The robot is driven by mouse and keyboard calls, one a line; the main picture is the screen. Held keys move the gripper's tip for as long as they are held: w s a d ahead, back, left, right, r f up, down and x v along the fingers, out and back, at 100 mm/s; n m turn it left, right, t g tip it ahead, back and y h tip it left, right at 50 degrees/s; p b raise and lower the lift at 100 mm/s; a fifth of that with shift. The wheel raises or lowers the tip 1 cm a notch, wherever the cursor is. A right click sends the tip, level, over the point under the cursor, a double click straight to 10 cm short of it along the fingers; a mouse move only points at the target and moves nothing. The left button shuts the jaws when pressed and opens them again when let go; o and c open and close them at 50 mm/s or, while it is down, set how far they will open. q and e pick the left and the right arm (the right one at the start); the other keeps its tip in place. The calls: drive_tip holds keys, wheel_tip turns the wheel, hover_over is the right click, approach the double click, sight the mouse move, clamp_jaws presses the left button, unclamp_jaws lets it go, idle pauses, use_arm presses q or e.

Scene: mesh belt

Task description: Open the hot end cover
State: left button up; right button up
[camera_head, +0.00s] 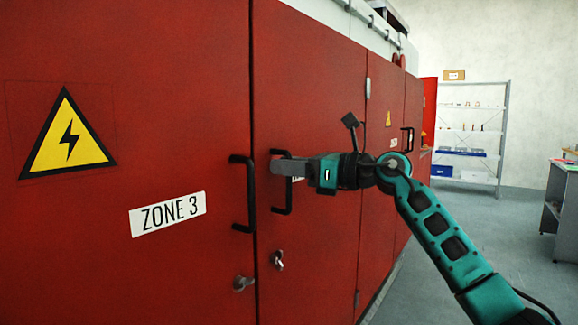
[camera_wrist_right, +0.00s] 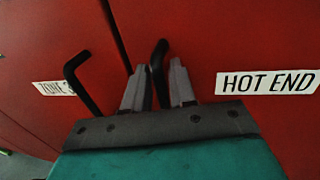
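The hot end cover is a red door panel (camera_head: 310,90) with a black bar handle (camera_head: 281,207). In the right wrist view its white label reads HOT END (camera_wrist_right: 268,82); in the head view my gripper mostly covers that label. My right gripper (camera_head: 285,167) is at this handle. In the wrist view the handle (camera_wrist_right: 159,55) stands between the two fingers (camera_wrist_right: 158,88), which appear closed against its sides. The door looks flush with its neighbour. A metal latch (camera_head: 277,260) sits below the handle. My left gripper is not in view.
The ZONE 3 door (camera_head: 70,230) is directly left, with its own black handle (camera_head: 246,195) close to my right gripper. That handle (camera_wrist_right: 82,85) also shows in the wrist view. Open floor (camera_head: 465,245) lies right, before a shelf rack (camera_head: 470,130) and a table (camera_head: 563,200).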

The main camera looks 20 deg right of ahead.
clamp_jaws()
drive_tip(key=shift+d, duration=0.1)
